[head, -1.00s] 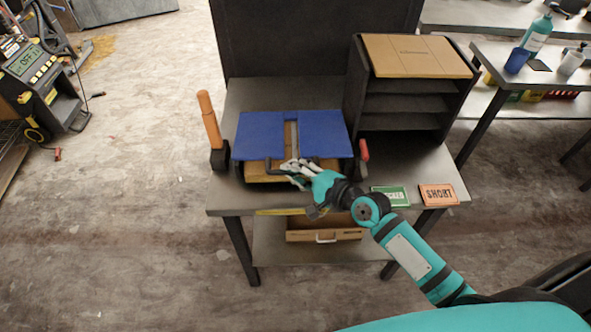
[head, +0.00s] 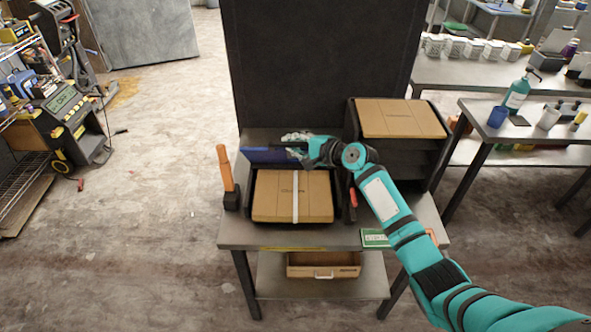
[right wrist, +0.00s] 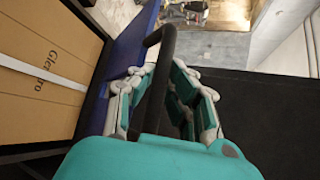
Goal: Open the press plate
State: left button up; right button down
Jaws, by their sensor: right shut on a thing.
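The blue press plate (head: 262,156) is raised and tilted up at the back of the press. Its face shows as a narrow blue band in the head view, and part of it also shows in the right wrist view (right wrist: 127,52). My right gripper (head: 298,145) is at the plate's upper edge, shut on the black press plate handle (right wrist: 156,62), whose bar passes between the fingers. Below, a cardboard box (head: 272,197) with a white strap lies uncovered in the press. My left gripper is not in view.
An orange-handled tool (head: 225,168) stands left of the press, and a red lever (head: 353,198) is on its right. A dark shelf unit with a cardboard top (head: 398,117) stands right. A dark panel (head: 315,65) rises behind. A green card (head: 375,238) lies at front right.

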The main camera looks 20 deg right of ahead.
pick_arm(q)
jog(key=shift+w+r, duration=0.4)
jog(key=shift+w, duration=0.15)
pick_arm(e)
jog(key=w+d+r, duration=0.1)
jog(key=w+r, duration=0.2)
jog(key=w, duration=0.2)
jog(key=shift+w+d+r+m+g, duration=0.15)
jog(key=shift+d+r+m+g, duration=0.1)
jog(key=shift+r+m+g, duration=0.15)
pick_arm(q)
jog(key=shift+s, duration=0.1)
pick_arm(e)
jog(key=c, duration=1.6)
grip_release()
jog(key=o, duration=0.3)
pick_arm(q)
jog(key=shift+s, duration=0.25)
pick_arm(e)
jog(key=shift+s+f, duration=0.15)
jog(key=shift+s, duration=0.05)
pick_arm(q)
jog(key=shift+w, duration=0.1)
pick_arm(e)
jog(key=v, duration=1.2)
